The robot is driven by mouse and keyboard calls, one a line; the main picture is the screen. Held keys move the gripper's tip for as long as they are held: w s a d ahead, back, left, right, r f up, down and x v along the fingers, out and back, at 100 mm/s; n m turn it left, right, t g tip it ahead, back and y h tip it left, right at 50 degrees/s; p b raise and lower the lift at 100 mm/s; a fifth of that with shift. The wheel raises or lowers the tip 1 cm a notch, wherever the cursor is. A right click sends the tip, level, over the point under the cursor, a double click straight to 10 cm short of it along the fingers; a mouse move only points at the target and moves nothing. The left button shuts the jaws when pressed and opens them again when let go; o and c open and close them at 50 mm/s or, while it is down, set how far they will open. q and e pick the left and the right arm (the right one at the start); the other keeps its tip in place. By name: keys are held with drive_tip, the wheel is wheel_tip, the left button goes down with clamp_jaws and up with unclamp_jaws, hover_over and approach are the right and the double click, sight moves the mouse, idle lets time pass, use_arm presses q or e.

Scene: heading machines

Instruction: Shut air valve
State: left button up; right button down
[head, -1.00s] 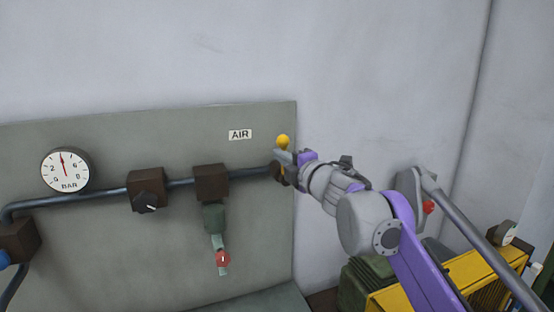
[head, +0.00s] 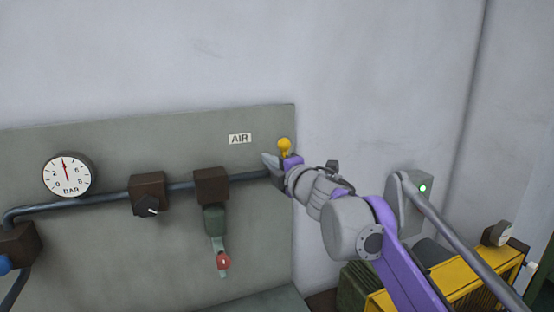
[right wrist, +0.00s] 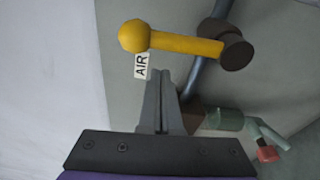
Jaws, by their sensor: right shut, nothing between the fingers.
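The air valve's yellow lever (head: 284,146) with a round knob stands up at the right end of the pipe, below and right of the AIR label (head: 240,139). In the right wrist view the lever (right wrist: 185,43) runs from its knob to a dark round hub (right wrist: 238,52). My right gripper (head: 272,163) is just left of and below the knob in the head view. In the right wrist view its fingers (right wrist: 162,80) are together and empty, with a gap in the picture between their tips and the lever. The valve body is largely hidden behind the gripper. My left gripper is not in view.
A BAR gauge (head: 67,174), a dark block with a black knob (head: 148,204) and a green fitting with a red end (head: 222,260) are on the panel (head: 110,265). A yellow-framed machine (head: 450,280) stands at lower right. The wall above is clear.

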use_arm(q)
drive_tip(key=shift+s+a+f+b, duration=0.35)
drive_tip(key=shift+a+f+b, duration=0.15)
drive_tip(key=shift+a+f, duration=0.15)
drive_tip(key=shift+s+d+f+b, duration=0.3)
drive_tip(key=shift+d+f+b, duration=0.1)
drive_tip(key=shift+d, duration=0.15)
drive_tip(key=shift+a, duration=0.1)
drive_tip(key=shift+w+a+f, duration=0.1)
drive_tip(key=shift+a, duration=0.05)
use_arm(e)
drive_tip(key=a+v, duration=0.1)
drive_tip(key=v, duration=0.8)
drive_tip(key=shift+s+d, duration=0.2)
drive_tip(key=shift+s, duration=0.35)
drive_tip(key=shift+d, duration=0.1)
drive_tip(key=shift+f, duration=0.1)
